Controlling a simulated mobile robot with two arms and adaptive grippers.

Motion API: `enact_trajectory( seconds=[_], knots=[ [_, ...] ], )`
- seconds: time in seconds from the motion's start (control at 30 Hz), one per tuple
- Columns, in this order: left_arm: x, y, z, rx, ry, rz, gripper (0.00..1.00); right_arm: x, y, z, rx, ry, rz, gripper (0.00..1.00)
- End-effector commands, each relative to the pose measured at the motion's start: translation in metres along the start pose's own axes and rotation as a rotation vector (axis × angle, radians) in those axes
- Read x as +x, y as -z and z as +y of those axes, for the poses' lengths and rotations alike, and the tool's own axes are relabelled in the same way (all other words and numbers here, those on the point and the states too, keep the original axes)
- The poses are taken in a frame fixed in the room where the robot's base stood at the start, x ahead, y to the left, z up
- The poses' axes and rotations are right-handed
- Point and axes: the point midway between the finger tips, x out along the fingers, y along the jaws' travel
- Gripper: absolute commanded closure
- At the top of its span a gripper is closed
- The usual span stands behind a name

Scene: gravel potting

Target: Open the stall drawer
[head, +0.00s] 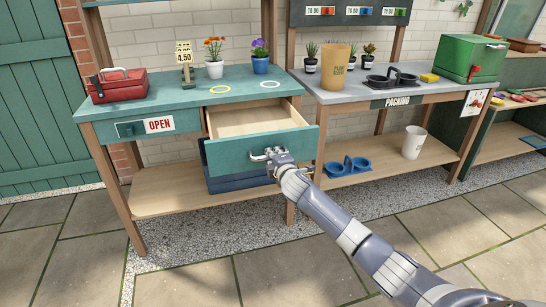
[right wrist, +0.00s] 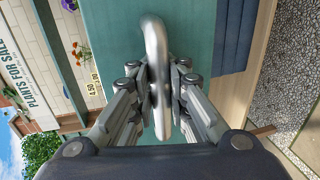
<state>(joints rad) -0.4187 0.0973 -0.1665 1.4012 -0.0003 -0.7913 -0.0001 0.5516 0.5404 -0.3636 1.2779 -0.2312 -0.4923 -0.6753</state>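The stall drawer (head: 230,157) has a teal front and a pale wooden inside. It stands pulled well out from under the teal stall top (head: 180,95), and its inside looks empty. A metal bar handle (right wrist: 155,40) sits on the drawer front and runs between my fingers in the right wrist view. My right gripper (head: 275,157) is at the drawer front, with its fingers closed on both sides of the handle; it also shows in the right wrist view (right wrist: 160,88). My left gripper is in neither view.
A red toolbox (head: 118,85), a price sign (head: 184,53) and two flower pots stand on the stall top. A dark blue crate (head: 240,183) is under the drawer on the wooden shelf (head: 165,192). The grey packing bench (head: 345,93) stands close on the right. The paving in front is clear.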

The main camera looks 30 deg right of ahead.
Motion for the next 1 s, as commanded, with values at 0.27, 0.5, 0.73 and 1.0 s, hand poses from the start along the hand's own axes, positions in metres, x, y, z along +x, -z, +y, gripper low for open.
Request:
enact_trajectory(
  seconds=[0.27, 0.5, 0.73, 1.0],
  knots=[
    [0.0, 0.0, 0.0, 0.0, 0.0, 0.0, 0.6, 0.0, 0.0, 0.001, 0.0, -0.001, 0.0, 0.66],
    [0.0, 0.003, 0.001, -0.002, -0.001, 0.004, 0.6, -0.003, -0.001, 0.0, 0.0, 0.0, -0.001, 0.66],
    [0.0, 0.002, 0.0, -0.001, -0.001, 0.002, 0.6, -0.028, 0.0, 0.0, -0.002, -0.001, 0.001, 0.66],
    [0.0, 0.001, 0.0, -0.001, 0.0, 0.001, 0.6, -0.073, 0.0, -0.001, -0.002, 0.0, 0.001, 0.66]
  ],
)
